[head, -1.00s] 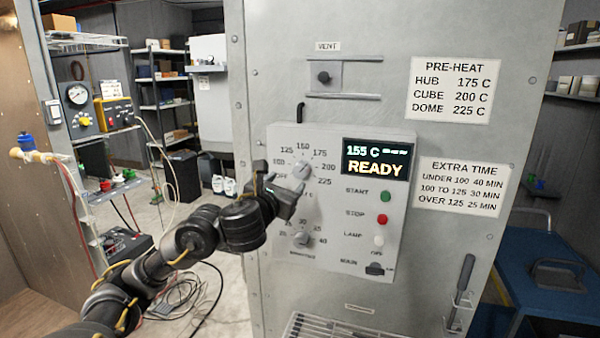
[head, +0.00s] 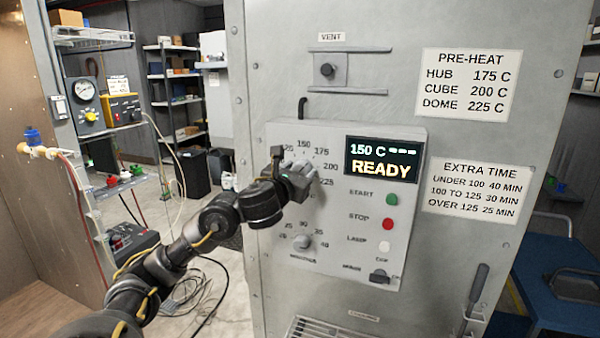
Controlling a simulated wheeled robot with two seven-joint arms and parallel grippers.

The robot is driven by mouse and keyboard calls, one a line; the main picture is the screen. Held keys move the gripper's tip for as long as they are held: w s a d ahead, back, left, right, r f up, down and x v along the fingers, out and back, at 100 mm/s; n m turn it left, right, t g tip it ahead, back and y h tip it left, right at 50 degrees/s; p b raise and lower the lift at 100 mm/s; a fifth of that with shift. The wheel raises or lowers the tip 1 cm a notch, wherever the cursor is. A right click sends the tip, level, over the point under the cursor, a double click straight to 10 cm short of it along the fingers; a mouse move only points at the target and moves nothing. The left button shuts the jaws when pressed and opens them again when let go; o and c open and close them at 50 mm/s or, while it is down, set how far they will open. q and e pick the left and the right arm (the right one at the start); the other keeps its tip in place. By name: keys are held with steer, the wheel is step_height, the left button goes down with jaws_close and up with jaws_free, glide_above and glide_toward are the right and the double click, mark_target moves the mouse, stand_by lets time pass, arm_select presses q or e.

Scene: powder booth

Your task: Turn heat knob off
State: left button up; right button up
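The heat knob (head: 302,166) is the upper dial on the light grey control panel, with numbers around it from about 125 to 225. My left gripper (head: 288,166) is in front of this dial and covers most of it, including its pointer and the OFF mark. The fingers are at the knob, but I cannot tell whether they are closed on it. The display (head: 382,160) reads 150 C and READY. My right gripper is not in view.
Below is a minutes knob (head: 302,241). To the right are the green start button (head: 391,200), red stop button (head: 386,223), white lamp button (head: 384,246) and dark main switch (head: 385,276). A vent slider (head: 327,71) is above. Paper signs (head: 470,84) hang at right.

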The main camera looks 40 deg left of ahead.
arm_select(q)
steer(key=shift+d, duration=0.1)
steer(key=c, duration=0.7)
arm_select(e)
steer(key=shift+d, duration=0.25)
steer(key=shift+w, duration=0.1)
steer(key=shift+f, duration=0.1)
